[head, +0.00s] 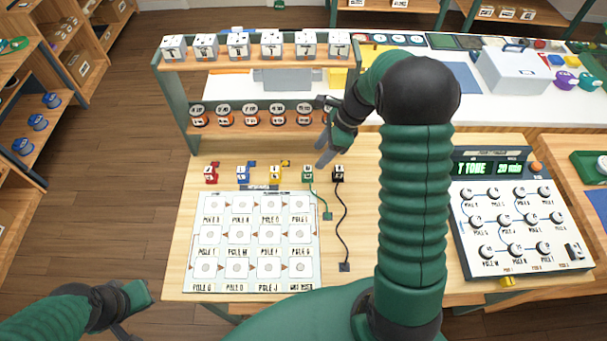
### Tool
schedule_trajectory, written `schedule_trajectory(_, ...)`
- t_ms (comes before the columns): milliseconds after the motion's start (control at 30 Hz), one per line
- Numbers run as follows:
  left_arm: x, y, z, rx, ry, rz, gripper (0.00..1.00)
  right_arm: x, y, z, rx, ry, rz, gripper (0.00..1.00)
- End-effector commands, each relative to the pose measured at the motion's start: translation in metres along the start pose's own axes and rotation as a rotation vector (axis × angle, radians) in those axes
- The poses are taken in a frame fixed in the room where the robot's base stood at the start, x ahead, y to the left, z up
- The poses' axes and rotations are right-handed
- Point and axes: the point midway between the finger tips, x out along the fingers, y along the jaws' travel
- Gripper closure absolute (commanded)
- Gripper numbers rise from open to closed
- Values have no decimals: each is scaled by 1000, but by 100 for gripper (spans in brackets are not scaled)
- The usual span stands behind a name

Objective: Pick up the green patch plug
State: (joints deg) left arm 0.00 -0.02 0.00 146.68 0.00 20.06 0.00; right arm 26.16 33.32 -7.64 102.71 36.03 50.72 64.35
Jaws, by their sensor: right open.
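The green patch plug (308,174) stands on the wooden table, with a thin green cord running down to a small green end piece (328,216). It is in a row with a red plug (211,173), a blue plug (243,174), a yellow plug (276,173) and a black plug (338,173). My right gripper (323,156) is open and empty, just above and to the right of the green plug, apart from it as far as I can tell. My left gripper (135,322) is at the bottom left, off the table; its fingers are only partly seen.
A white board of labelled squares (250,243) lies in front of the plugs. A two-tier shelf (260,130) with dice-like blocks and round dials stands behind. A dial panel (515,225) with a lit display is on the right. My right arm hides the table's middle right.

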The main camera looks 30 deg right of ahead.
Motion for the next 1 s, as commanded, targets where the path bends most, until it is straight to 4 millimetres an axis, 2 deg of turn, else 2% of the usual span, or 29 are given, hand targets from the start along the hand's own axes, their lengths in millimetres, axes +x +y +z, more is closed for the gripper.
schedule_trajectory(33,2,0,1,0,0,0,100,15,0,-1,1,0,5,48)
schedule_trajectory(100,3,0,1,0,-1,0,100,31,0,-2,1,0,5,48)
schedule_trajectory(333,3,0,1,1,0,0,100,60,-1,4,-2,4,2,48)
schedule_trajectory(500,2,0,1,0,0,0,100,92,-2,9,-3,8,3,48)
schedule_trajectory(600,2,0,1,0,0,0,100,103,-2,10,-5,9,0,48)
schedule_trajectory(833,3,0,1,0,0,0,100,105,-4,8,-5,6,-1,48)
schedule_trajectory(1000,3,0,1,0,0,0,100,105,-4,7,-4,6,-1,70)
